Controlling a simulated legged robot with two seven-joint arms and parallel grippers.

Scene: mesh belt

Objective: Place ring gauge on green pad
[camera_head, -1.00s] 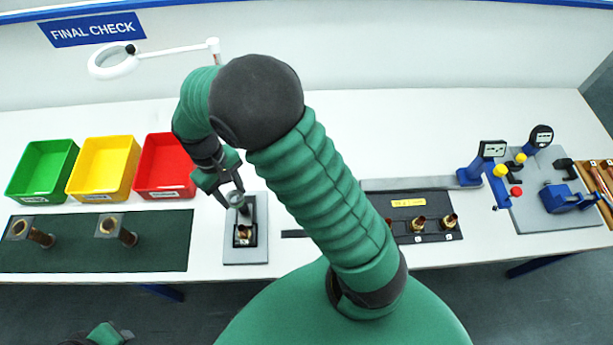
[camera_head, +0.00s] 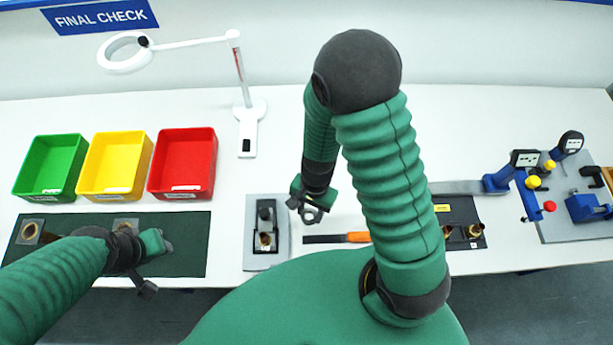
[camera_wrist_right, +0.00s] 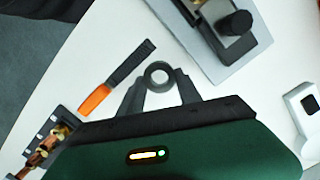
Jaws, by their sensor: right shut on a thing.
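The ring gauge (camera_head: 311,215) is a small dark grey ring. My right gripper (camera_head: 308,213) is shut on it and holds it over the white table, just right of the grey plate. In the right wrist view the ring (camera_wrist_right: 158,75) sits between the fingertips (camera_wrist_right: 160,84), its hole open to view. The green pad (camera_head: 190,240) is a dark green mat at the left of the table. My left gripper (camera_head: 152,262) is over this mat, and whether it is open or shut is unclear. My left arm hides part of the mat.
A grey plate (camera_head: 252,204) carries a black fixture with a brass fitting. An orange-handled tool (camera_head: 355,237) lies right of it. Green, yellow and red bins (camera_head: 182,165) stand behind the mat, beside a white magnifier lamp (camera_head: 247,110). Brass fittings (camera_head: 30,233) lie on the mat.

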